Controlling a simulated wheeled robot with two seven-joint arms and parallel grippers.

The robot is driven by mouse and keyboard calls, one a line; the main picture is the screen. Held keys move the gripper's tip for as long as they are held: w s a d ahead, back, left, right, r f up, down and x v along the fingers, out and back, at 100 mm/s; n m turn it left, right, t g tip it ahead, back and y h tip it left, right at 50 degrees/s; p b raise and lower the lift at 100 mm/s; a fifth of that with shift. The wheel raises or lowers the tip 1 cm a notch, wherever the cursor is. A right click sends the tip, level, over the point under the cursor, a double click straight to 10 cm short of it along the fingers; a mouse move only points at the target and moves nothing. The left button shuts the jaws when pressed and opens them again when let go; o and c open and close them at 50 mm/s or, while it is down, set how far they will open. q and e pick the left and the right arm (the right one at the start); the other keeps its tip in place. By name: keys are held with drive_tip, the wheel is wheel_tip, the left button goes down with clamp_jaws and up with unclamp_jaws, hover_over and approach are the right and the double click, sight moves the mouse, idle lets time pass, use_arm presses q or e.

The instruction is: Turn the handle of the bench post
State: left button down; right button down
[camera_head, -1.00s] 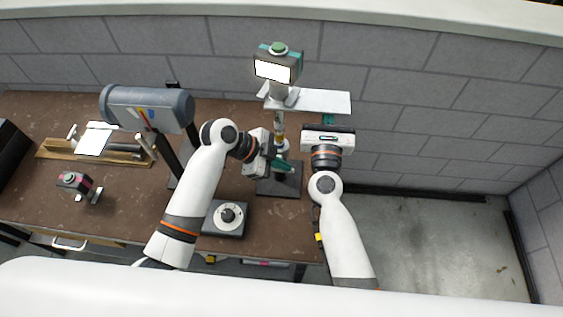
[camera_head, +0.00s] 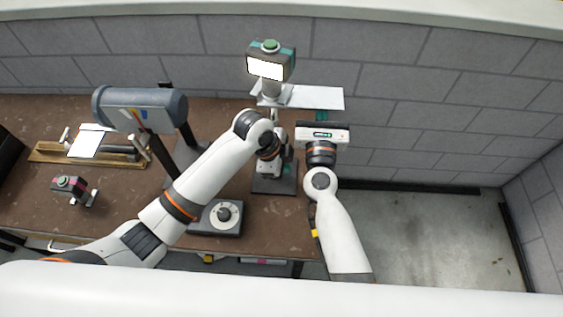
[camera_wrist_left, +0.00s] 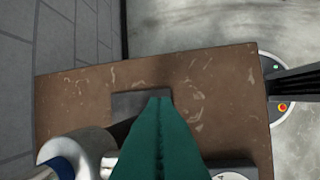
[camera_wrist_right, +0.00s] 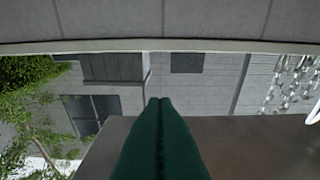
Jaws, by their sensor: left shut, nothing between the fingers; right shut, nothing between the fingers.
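The bench post stands near the right end of the brown bench, with its dark base plate (camera_head: 275,187) below and a grey box with a green button (camera_head: 271,62) on top. I cannot make out its handle, as my left arm covers the post's middle. My left gripper (camera_head: 287,166) is beside the lower post and points down; its green fingers are shut and empty in the left wrist view (camera_wrist_left: 160,102). A pale metallic round part with blue (camera_wrist_left: 72,158) is left of the fingers there. My right gripper (camera_head: 321,116) is shut and empty, right of the post; its fingers show in the right wrist view (camera_wrist_right: 160,103).
A white flat plate (camera_head: 312,97) juts right from the upper post. A grey cylindrical device (camera_head: 140,110) stands to the left. A dark block with a round knob (camera_head: 222,216) lies at the bench's front. The floor at right (camera_head: 430,240) is clear.

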use_arm(q)
drive_tip(key=shift+d+f+y, duration=0.2)
drive_tip(key=shift+f+y, duration=0.05)
drive_tip(key=shift+y, duration=0.35)
drive_tip(key=shift+d+f, duration=0.1)
drive_tip(key=shift+f, duration=0.35)
idle(0.8)
